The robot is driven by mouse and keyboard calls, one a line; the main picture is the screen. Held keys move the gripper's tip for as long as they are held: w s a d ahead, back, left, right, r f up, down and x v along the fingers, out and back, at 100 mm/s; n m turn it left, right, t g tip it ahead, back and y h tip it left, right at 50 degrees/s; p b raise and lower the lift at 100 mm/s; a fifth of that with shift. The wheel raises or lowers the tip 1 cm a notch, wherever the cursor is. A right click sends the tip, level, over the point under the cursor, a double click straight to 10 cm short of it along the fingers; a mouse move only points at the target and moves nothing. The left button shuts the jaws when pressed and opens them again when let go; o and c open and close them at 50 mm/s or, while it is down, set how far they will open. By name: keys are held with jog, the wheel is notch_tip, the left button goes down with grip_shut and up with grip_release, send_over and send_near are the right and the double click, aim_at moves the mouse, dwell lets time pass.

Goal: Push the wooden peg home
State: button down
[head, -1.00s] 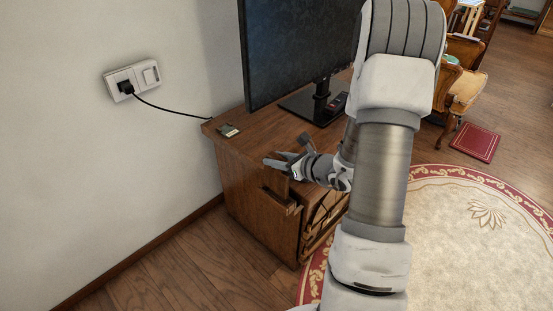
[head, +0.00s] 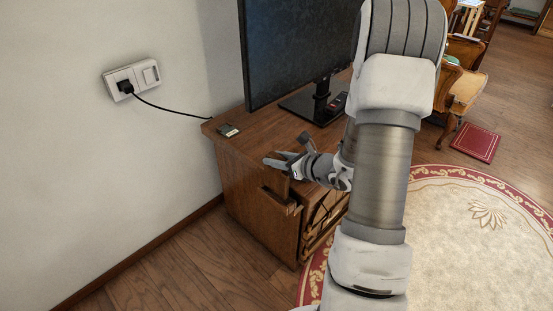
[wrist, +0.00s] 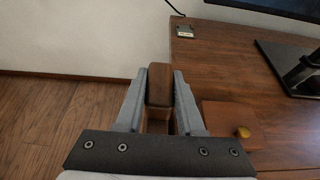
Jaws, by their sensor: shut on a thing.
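The wooden peg (wrist: 160,84) is a dark brown block with a rounded end. In the wrist view it stands between the two grey fingers of my gripper (wrist: 159,75), which is shut on it. In the head view my gripper (head: 277,164) is at the near end of the wooden cabinet (head: 238,175), at about the height of its top. A wooden ledge-like piece (head: 275,200) projects from the cabinet's end below my gripper. The peg's lower part and any hole for it are hidden, so I cannot tell how deep it sits.
A monitor (head: 300,45) stands on the cabinet. A small device (head: 229,130) lies at its back left corner. A block with a brass knob (wrist: 243,132) is right of my gripper. A cable (head: 170,110) runs from the wall socket (head: 132,80). Floor left of the cabinet is clear.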

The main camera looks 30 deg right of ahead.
aim_at(277, 186)
jog(key=shift+f+b, duration=1.35)
jog(key=shift+f, duration=0.1)
jog(key=shift+f+b, duration=0.45)
jog(key=shift+f, duration=0.9)
jog(key=shift+f, duration=2.7)
jog(key=shift+c, duration=2.2)
grip_release()
jog(key=p+v, duration=0.5)
jog(key=v, duration=1.2)
jog(key=shift+s, duration=0.2)
jog(key=shift+r, duration=0.15)
